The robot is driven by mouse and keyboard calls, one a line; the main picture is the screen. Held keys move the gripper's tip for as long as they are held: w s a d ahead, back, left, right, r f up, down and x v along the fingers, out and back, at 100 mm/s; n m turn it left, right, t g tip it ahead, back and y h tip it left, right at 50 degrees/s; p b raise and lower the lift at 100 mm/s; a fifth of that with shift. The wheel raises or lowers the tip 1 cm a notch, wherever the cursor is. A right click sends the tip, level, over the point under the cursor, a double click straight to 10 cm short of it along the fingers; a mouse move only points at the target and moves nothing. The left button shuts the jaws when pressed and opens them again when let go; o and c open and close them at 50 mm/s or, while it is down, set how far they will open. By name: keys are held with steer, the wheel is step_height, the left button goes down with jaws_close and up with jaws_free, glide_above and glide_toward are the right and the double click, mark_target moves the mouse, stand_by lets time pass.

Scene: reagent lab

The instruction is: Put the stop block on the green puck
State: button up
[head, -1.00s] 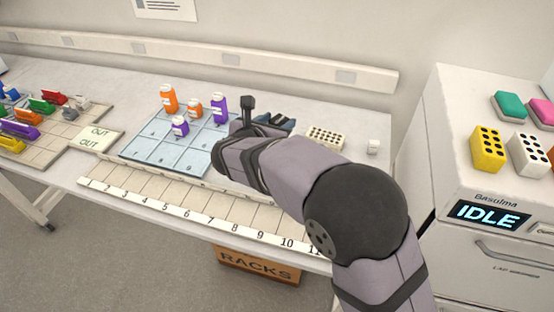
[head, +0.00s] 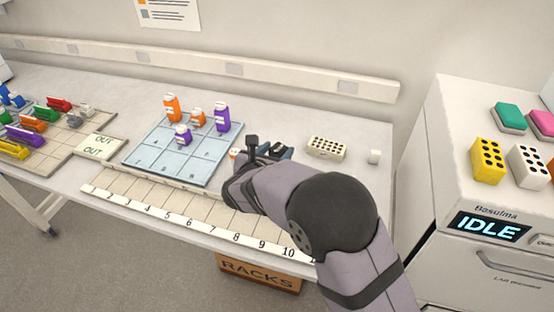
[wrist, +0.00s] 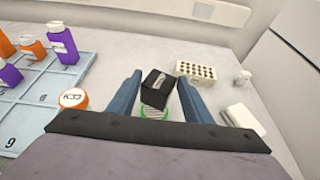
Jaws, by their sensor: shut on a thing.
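A dark block with a pale label, seemingly the stop block (wrist: 157,88), sits between the blue fingers of my gripper (wrist: 160,78) in the wrist view. It looks a little tilted there. The green puck (wrist: 155,113) shows just below the block in that picture, with pale stripes and partly covered. I cannot tell whether block and puck touch. In the head view my gripper (head: 272,151) is over the bench, right of the blue numbered mat, and the block and puck are hidden behind my arm.
An orange-capped bottle marked K33 (wrist: 73,99) stands close left of my gripper. The blue mat (head: 160,165) holds orange and purple bottles. A pale holed rack (head: 326,148) and a small white item (head: 374,157) stand to the right. A numbered strip (head: 190,226) runs along the front.

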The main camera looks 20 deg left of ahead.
steer(key=shift+f+p, duration=0.4)
steer(key=shift+f, duration=1.4)
steer(key=shift+f, duration=0.15)
steer(key=o, duration=1.2)
steer(key=shift+o, duration=0.2)
